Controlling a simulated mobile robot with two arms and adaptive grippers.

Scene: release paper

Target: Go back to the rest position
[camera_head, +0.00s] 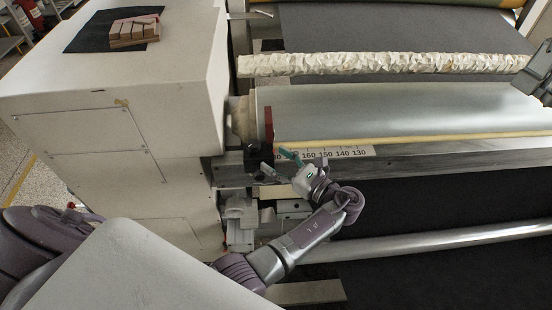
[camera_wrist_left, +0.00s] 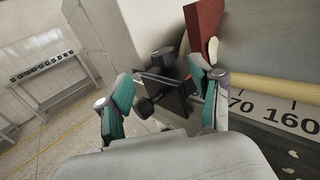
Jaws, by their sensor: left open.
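My left gripper (camera_head: 278,162) is in front of the machine's roller, near its left end, by the printed number scale (camera_head: 335,153). In the left wrist view its two teal-padded fingers (camera_wrist_left: 165,98) stand apart with nothing between them. A dark bracket with black knobs (camera_wrist_left: 172,90) shows beyond the fingers. A red plate (camera_head: 268,124) stands at the roller's left end, and it also shows in the left wrist view (camera_wrist_left: 203,25). My right gripper is not clearly in view; a grey part at the right edge of the head view may be of my right arm.
A large white machine housing (camera_head: 110,85) stands at the left, with a dark mat (camera_head: 88,37) and wooden blocks (camera_head: 132,29) on top. A crumpled paper roll (camera_head: 385,63) lies behind the grey roller (camera_head: 400,108). A metal bar (camera_head: 430,241) runs low in front.

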